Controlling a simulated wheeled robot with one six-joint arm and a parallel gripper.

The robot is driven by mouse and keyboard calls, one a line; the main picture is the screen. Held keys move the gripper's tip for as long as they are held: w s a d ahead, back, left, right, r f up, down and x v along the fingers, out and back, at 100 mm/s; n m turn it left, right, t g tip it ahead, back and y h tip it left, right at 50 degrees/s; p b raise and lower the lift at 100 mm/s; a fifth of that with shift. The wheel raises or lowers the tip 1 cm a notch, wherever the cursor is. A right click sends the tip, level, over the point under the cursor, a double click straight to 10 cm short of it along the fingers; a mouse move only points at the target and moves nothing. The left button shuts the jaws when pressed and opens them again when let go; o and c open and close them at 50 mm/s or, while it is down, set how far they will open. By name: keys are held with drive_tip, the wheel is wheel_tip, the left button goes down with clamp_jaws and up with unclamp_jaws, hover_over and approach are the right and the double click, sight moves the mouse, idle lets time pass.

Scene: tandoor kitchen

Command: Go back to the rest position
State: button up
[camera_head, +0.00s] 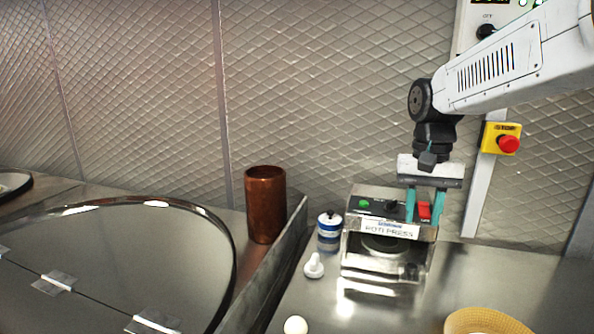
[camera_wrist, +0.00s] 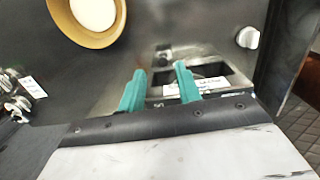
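My gripper (camera_head: 424,212) hangs pointing down over the roti press (camera_head: 385,229) at the right of the head view. Its two teal fingers are apart, with the red switch (camera_head: 424,210) of the press showing between them. I cannot tell whether the fingertips touch the press. In the wrist view my gripper (camera_wrist: 161,77) is open with nothing held, and part of the press (camera_wrist: 215,72) shows beyond the fingertips.
A copper cylinder (camera_head: 266,205), a blue-and-white tin (camera_head: 329,230) and a white knob-like piece (camera_head: 314,266) stand left of the press. A white ball (camera_head: 295,325) and a yellow woven basket (camera_head: 487,321) are in front. A red stop button (camera_head: 508,144) is on the wall.

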drive_tip(key=s+d+f+n+t, duration=0.1)
drive_tip(key=s+f, duration=0.1)
drive_tip(key=s, duration=1)
drive_tip(key=s+d+f+n+t, duration=0.1)
drive_tip(key=s+f+n, duration=0.1)
drive_tip(key=s, duration=1.1)
drive_tip(key=shift+s, duration=0.25)
drive_tip(key=shift+o, duration=0.3)
